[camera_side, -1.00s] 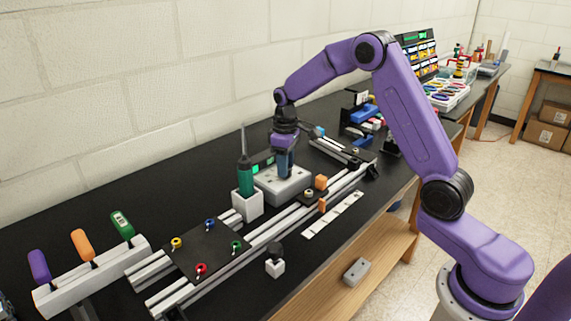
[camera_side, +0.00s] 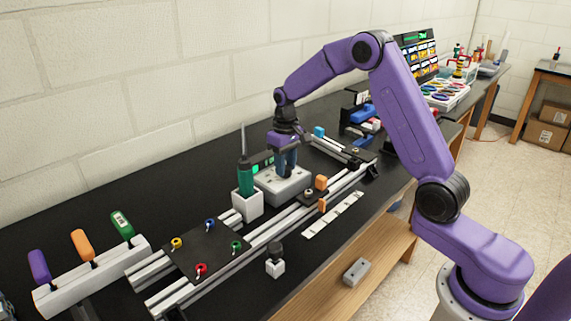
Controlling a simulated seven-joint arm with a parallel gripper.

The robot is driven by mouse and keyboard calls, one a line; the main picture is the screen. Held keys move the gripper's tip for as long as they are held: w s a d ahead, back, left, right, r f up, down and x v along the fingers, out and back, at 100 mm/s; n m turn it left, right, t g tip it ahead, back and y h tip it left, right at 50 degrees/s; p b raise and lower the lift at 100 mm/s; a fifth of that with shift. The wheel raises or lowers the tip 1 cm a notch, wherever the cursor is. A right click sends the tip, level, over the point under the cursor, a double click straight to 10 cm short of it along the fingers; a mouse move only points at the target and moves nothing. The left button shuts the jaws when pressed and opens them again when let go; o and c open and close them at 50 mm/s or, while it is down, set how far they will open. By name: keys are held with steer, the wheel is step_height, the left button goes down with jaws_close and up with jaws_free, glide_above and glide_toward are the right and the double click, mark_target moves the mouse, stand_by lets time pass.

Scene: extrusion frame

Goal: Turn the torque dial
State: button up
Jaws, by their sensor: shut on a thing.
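A light grey box (camera_side: 283,188) with a small green display on its back left sits on the black bench behind the aluminium rails. My gripper (camera_side: 287,166) points straight down over the top of this box. Its blue fingers are closed together on something at the box top. The torque dial itself is hidden between and behind the fingers, so its angle cannot be read.
Aluminium rails (camera_side: 280,228) run along the bench, with a dark plate (camera_side: 206,250) carrying coloured knobs. A rack (camera_side: 92,277) with purple, orange and green handles stands at left. Orange blocks (camera_side: 321,183) sit right of the box. A white strip (camera_side: 333,215) lies in front.

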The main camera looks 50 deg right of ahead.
steer(key=shift+r, duration=0.1)
steer(key=o, duration=1)
steer(key=shift+o, duration=0.2)
step_height(320, 180, up, 17)
steer(key=shift+r, duration=0.2)
steer(key=shift+a, duration=0.1)
